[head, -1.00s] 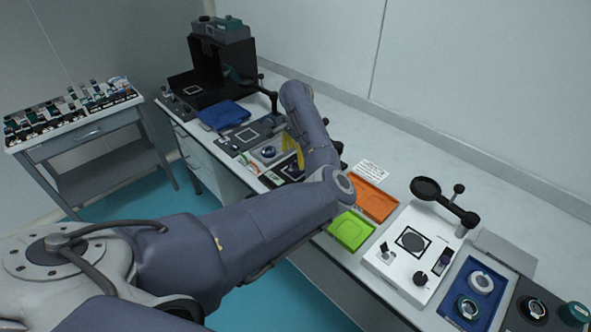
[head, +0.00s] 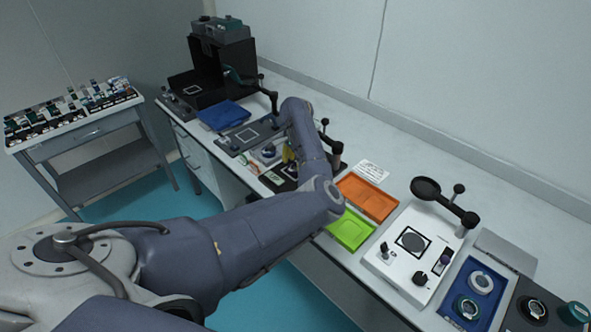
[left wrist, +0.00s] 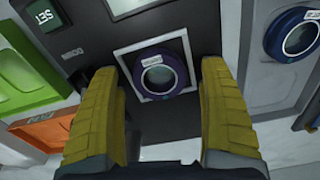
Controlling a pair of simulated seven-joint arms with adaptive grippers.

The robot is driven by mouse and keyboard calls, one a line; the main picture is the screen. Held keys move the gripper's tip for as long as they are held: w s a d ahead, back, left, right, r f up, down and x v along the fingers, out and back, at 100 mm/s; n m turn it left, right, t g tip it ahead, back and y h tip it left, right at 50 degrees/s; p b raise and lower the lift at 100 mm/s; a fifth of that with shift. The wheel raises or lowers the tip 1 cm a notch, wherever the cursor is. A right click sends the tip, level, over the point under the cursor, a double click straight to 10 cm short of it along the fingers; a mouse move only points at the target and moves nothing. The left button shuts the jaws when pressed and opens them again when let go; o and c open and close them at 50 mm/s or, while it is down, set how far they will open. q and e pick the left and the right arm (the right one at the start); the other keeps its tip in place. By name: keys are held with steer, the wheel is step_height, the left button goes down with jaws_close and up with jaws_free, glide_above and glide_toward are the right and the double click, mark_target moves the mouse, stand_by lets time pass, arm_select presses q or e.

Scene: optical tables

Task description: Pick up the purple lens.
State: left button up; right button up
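A round lens with a dark purple-blue rim (left wrist: 158,74) lies in a white square outline on a black panel in the left wrist view. My left gripper (left wrist: 159,78) is open, with its two yellow fingers to the left and right of this lens in the picture. I cannot tell whether they are level with it; no contact shows. A second lens with a blue-purple rim (left wrist: 272,36) sits on a grey surface at the right. In the head view my left gripper (head: 289,156) is small and partly hidden by my arm. My right gripper is not in view.
A green tray (head: 350,230) and an orange tray (head: 367,196) lie beside the panel. A white instrument (head: 388,262) with a black magnifier (head: 426,188) and a blue tray (head: 455,287) stand at the right.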

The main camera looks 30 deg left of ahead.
arm_select(q)
steer(key=c, duration=1.4)
steer(key=shift+r, duration=0.1)
